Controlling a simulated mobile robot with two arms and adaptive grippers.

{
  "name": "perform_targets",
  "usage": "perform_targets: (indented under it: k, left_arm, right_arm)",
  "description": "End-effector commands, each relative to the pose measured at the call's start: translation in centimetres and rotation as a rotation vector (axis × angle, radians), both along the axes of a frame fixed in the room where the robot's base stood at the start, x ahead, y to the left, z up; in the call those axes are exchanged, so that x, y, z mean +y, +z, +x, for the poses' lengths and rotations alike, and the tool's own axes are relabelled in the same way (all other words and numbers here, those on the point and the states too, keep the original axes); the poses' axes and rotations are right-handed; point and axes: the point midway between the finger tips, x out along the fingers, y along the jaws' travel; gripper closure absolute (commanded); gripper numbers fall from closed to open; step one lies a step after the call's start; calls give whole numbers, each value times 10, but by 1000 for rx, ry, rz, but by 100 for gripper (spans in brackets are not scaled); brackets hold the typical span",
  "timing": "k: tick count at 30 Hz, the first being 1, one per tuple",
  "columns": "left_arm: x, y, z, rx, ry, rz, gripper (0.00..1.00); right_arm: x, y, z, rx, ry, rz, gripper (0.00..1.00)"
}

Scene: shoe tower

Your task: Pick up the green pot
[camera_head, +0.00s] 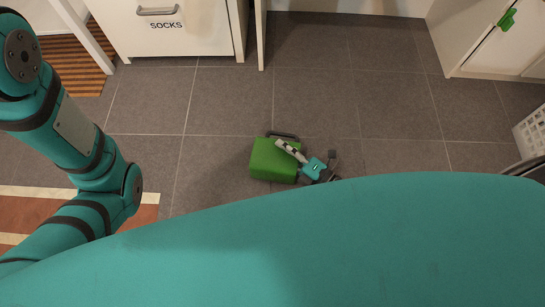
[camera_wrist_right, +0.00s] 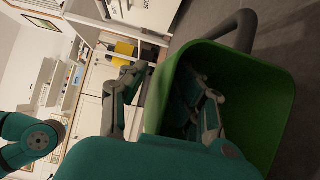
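The green pot (camera_head: 268,164) with a dark handle stands on the grey tiled floor in the middle of the head view. In the right wrist view the pot (camera_wrist_right: 268,100) looks hollow and open towards the camera, with its grey handle at the top. My right gripper (camera_head: 289,149) is at the pot's right side in the head view. In the right wrist view its fingers (camera_wrist_right: 168,78) are spread, one outside the pot and one inside it, with the pot's wall between them. Its lower fingers are partly hidden in the pot. My left gripper is outside the view.
A white cabinet with a drawer marked SOCKS (camera_head: 168,26) stands at the back left. Another white cabinet with a green handle (camera_head: 507,19) is at the upper right. A white basket (camera_head: 531,132) is at the right edge. The floor around the pot is clear.

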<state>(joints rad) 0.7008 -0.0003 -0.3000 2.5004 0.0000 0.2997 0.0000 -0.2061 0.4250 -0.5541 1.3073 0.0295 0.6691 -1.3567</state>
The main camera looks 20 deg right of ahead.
Motion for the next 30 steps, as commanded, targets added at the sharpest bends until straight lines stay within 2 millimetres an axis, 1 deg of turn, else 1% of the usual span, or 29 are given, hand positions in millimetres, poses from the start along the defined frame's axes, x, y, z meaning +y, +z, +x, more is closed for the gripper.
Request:
perform_targets:
  k: [5, 6, 12, 13, 30]
  left_arm:
    - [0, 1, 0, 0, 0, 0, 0]
    - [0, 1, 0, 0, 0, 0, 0]
    - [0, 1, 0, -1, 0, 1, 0]
    - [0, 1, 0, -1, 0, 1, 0]
    - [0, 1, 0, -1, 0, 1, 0]
  right_arm:
    - [0, 1, 0, 1, 0, -1, 70]
    - [0, 1, 0, 1, -1, -1, 72]
    - [0, 0, 0, 1, -1, 0, 98]
    - [0, 0, 0, 1, -1, 0, 100]
    - [0, 1, 0, 1, -1, 1, 100]
